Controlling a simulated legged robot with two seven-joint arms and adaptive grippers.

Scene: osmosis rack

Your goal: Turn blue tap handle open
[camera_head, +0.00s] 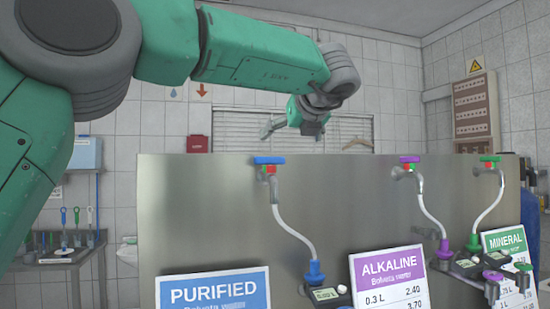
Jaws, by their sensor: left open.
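The blue tap handle (269,160) is a short bar lying crosswise on its tap, near the top edge of the steel panel at centre. A clear tube curves down from this tap to a blue fitting (315,272). My left arm reaches in from the upper left. My left gripper (292,130) is open and empty, above the panel's top edge in the picture, up and slightly right of the blue handle. A gap shows between the gripper and the handle. My right gripper is out of view.
The steel panel (210,210) also bears a purple handle (409,160) and a green handle (490,159) to the right, with tubes below. Purified (212,290), Alkaline (388,278) and Mineral signs stand in front. The panel left of the blue tap is clear.

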